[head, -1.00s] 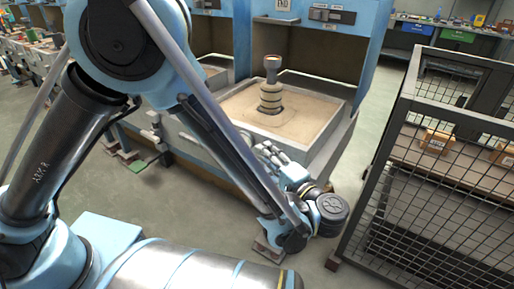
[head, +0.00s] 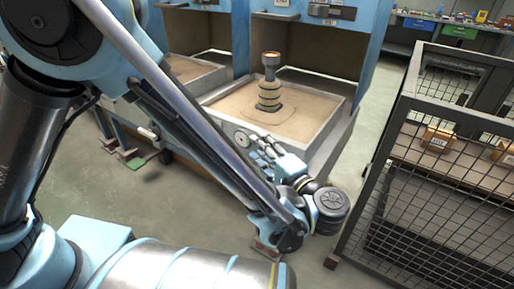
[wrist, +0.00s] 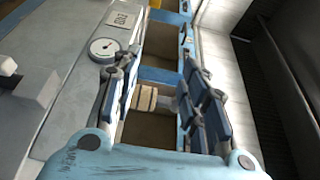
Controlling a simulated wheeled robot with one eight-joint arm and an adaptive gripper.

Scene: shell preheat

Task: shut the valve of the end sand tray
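The end sand tray (head: 330,128) is the right-hand one in the head view, with a banded shell (head: 269,96) standing upright in its sand. A round dial (head: 242,138) shows on the tray's front, left of my gripper (head: 264,154). In the wrist view the dial (wrist: 103,48) lies beside my left finger, below a printed label (wrist: 122,19). My gripper (wrist: 162,100) is open there, fingers well apart. A pale banded piece (wrist: 145,97) shows between and beyond them; I see no grip on it. I cannot clearly make out the valve of this tray; my arm and fingers cover part of its front.
Another sand tray (head: 190,70) stands to the left, with a white handle (head: 148,133) near its front. A mesh cage (head: 425,185) with boxes stands close on the right of my gripper. Open floor (head: 200,205) lies left of my forearm.

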